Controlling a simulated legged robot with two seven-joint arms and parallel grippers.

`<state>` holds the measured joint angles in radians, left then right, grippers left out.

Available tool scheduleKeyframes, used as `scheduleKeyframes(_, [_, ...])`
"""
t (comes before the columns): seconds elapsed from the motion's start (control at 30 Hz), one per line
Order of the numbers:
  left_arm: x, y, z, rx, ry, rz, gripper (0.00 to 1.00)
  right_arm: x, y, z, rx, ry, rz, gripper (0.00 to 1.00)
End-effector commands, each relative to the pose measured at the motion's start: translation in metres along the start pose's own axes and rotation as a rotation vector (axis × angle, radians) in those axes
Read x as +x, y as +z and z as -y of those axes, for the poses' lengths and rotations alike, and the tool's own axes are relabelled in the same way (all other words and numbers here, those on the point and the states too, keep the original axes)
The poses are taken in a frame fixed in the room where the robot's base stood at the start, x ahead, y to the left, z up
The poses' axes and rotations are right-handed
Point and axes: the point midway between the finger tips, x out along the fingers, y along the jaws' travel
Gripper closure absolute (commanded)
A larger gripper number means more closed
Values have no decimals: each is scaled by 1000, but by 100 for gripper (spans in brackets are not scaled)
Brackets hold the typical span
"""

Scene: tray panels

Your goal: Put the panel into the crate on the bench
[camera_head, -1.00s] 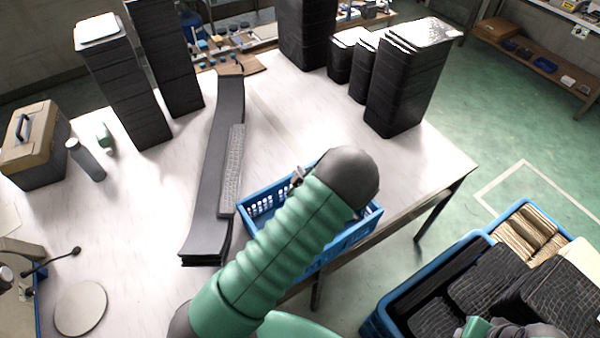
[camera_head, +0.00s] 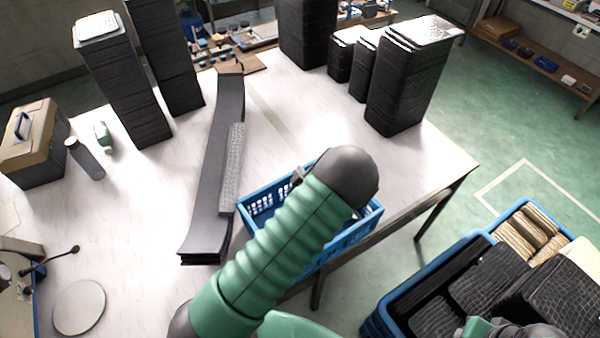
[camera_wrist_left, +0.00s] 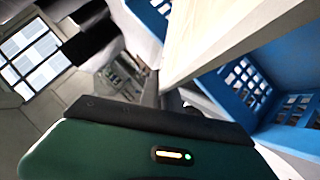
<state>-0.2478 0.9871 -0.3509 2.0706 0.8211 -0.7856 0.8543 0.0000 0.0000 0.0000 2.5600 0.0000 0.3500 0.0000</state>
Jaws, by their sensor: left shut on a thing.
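The blue crate (camera_head: 262,205) stands at the bench's front edge, partly hidden behind my green left arm. My left gripper (camera_wrist_left: 166,95) is shut on a pale panel (camera_wrist_left: 222,38) that reaches up and to the right in the left wrist view. Blue crate walls (camera_wrist_left: 262,88) show on both sides of the panel, so it is at or inside the crate. I cannot tell whether it touches the bottom. In the head view only a small dark part of the gripper (camera_head: 298,178) shows over the crate; the arm hides the panel. My right gripper is not visible.
The white bench (camera_head: 140,215) carries a long dark stack (camera_head: 212,165) with a grey speckled strip (camera_head: 232,160) just left of the crate. Tall black stacks (camera_head: 408,85) stand behind. A blue bin (camera_head: 375,318) of black and tan pieces is at the lower right.

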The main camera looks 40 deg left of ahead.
Motion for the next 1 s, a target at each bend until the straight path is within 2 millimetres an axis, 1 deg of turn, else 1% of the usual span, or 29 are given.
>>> scheduleKeyframes(0.17, [1, 2, 1, -1, 0, 0, 100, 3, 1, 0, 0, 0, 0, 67])
scheduleKeyframes(0.47, [1, 1, 1, 0, 0, 0, 100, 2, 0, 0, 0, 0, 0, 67])
scheduleKeyframes(0.5, [1, 1, 1, 0, 0, 0, 89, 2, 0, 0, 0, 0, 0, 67])
scheduleKeyframes(0.67, [1, 1, 1, 0, 0, 0, 68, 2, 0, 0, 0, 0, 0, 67])
scheduleKeyframes(1.0, [-1, 2, 1, 0, 0, 1, 67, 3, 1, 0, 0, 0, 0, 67])
